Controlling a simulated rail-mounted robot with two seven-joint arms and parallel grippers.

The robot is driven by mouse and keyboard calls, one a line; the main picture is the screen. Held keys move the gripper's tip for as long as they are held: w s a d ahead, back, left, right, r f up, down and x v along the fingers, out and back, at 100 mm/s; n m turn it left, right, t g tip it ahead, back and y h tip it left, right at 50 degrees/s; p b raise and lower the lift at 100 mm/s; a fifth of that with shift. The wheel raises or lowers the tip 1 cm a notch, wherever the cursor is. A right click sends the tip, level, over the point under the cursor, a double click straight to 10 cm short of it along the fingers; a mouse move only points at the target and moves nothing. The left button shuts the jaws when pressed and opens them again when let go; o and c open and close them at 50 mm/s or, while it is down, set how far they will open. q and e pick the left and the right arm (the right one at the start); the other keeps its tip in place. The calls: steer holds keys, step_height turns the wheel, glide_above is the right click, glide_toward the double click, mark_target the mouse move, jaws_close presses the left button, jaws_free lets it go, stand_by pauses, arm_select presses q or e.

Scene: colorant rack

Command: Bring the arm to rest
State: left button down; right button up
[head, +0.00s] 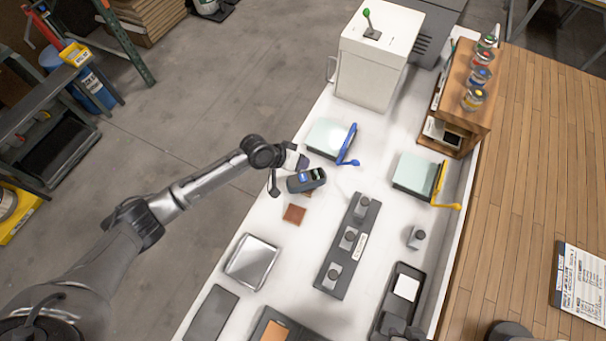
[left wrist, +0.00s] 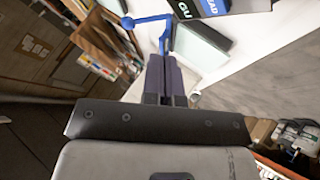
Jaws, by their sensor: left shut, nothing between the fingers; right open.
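My left arm reaches in from the left in the head view. Its gripper (head: 303,163) is over the white bench, near the blue-handled plate unit (head: 330,137) and close to a dark handheld device (head: 306,181) with a small blue screen. In the left wrist view the two dark purple fingers (left wrist: 166,72) are pressed together with nothing between them. The blue handle (left wrist: 150,22) shows beyond the fingertips; I cannot tell the exact gap. My right gripper does not show clearly in either view.
The white bench (head: 278,222) also holds a brown square (head: 294,214), a dark strip with several knobbed pieces (head: 349,238), a yellow-handled unit (head: 416,175), a silver-topped tray (head: 252,262) and a white machine (head: 375,55). A wooden rack (head: 466,120) with small jars stands at the right.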

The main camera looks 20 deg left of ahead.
stand_by(0.7)
arm_select(q)
steer(key=shift+s+f+m+g, duration=0.2)
steer(key=shift+s+m+g, duration=0.05)
steer(key=shift+m+g, duration=0.05)
steer(key=shift+s+a+f+m+g+y, duration=0.25)
steer(key=shift+s+a+m+y, duration=0.15)
steer(key=shift+m+y, duration=0.15)
steer(key=shift+s+a+f+m+g+y, duration=0.25)
steer(key=shift+s+a+m+y, duration=0.1)
steer(key=shift+m+y, duration=0.2)
step_height(320, 180, up, 13)
steer(key=m+t+y, duration=0.3)
steer(key=s+a+r+n+t+y+p, duration=0.1)
steer(key=s+a+r+t+y+p, duration=0.15)
steer(key=s+r, duration=0.4)
steer(key=s+f+n+g+p, duration=0.2)
steer(key=s+f+g+p, duration=0.1)
steer(key=s, duration=1)
steer(key=s+f+n+g+p, duration=0.2)
steer(key=s+f+g+p, duration=0.1)
steer(key=s, duration=0.9)
steer(key=shift+s+a+f, duration=0.4)
steer(key=shift+a+f, duration=0.05)
steer(key=shift+f, duration=0.4)
